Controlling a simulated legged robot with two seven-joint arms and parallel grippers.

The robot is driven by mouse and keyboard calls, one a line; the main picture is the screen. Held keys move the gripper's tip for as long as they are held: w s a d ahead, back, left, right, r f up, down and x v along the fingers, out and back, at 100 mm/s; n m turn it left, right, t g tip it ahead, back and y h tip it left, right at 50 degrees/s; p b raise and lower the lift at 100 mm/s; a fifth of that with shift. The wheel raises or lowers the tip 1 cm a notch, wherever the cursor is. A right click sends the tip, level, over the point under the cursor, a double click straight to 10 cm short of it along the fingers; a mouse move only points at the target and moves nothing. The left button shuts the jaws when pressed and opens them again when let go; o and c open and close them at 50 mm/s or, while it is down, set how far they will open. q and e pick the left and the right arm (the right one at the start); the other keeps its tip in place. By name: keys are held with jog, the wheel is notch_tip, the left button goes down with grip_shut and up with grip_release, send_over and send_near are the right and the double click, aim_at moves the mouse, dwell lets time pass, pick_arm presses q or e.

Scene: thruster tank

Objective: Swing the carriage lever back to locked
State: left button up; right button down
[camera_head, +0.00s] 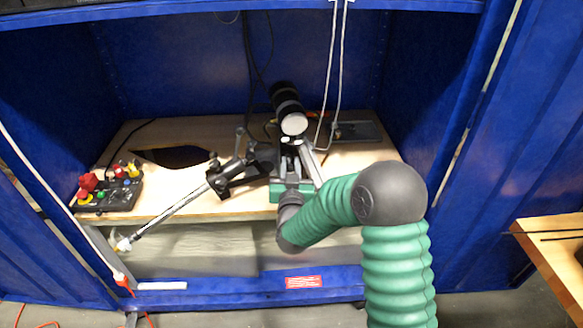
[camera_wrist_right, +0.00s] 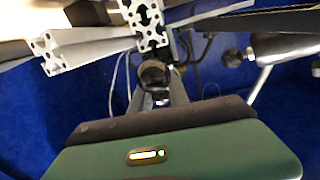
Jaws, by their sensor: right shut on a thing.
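My right gripper (camera_head: 299,150) reaches in from the lower right to the apparatus in the middle of the wooden shelf. Its two fingers also show in the right wrist view (camera_wrist_right: 157,82), converging on a dark rounded piece. This piece looks like the end of the carriage lever (camera_wrist_right: 154,73); most of the lever is hidden by the fingers and hand. A black cylinder with a pale round front (camera_head: 286,103) stands just behind the fingers. Aluminium profiles (camera_wrist_right: 148,22) lie beyond the fingertips in the wrist view. My left gripper is not in view.
A control box with red and yellow knobs (camera_head: 109,192) sits at the left of the shelf (camera_head: 185,203). A silver rod (camera_head: 172,213) slants past the shelf's front edge. Blue walls (camera_head: 185,70) close the sides and back. A wooden table (camera_head: 556,250) stands at the right.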

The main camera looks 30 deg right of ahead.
jog(key=shift+w+a, duration=0.2)
jog(key=shift+a, duration=0.3)
jog(key=shift+d, duration=0.1)
jog(key=c, duration=1.3)
grip_release()
jog(key=shift+s, duration=0.1)
jog(key=p+v, duration=1.1)
jog(key=v, duration=0.5)
jog(key=shift+s+a+f, duration=0.1)
jog(key=shift+s+a, duration=0.15)
jog(key=shift+a, duration=0.05)
jog(key=shift+c, duration=0.2)
